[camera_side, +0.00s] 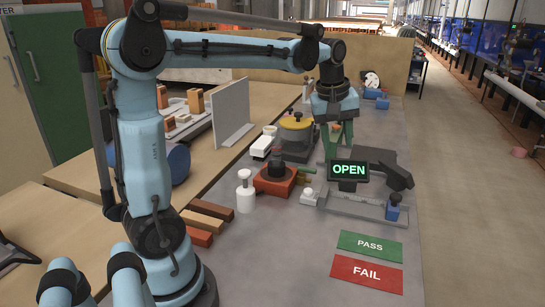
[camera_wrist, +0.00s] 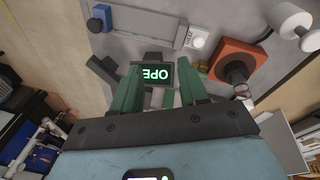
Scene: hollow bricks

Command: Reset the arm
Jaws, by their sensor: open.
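My gripper (camera_side: 336,140) hangs at the end of my pale blue arm, above the far part of the grey table, pointing down. Its green fingers are apart. In the wrist view my gripper (camera_wrist: 160,68) shows both green fingers with nothing held between them. A black sign with green "OPEN" lettering (camera_side: 349,170) stands nearer the side camera than the gripper; the sign also shows between the fingers in the wrist view (camera_wrist: 153,75). Whether the fingers touch anything below is hidden in the side view.
A grey fixture (camera_side: 360,205) lies below the sign. A red-orange block with a dark knob (camera_side: 275,180) and a yellow-lidded pot (camera_side: 296,125) stand left of it. Brown and orange bricks (camera_side: 203,222) lie near my base. Green PASS (camera_side: 370,246) and red FAIL (camera_side: 367,273) plates lie in front.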

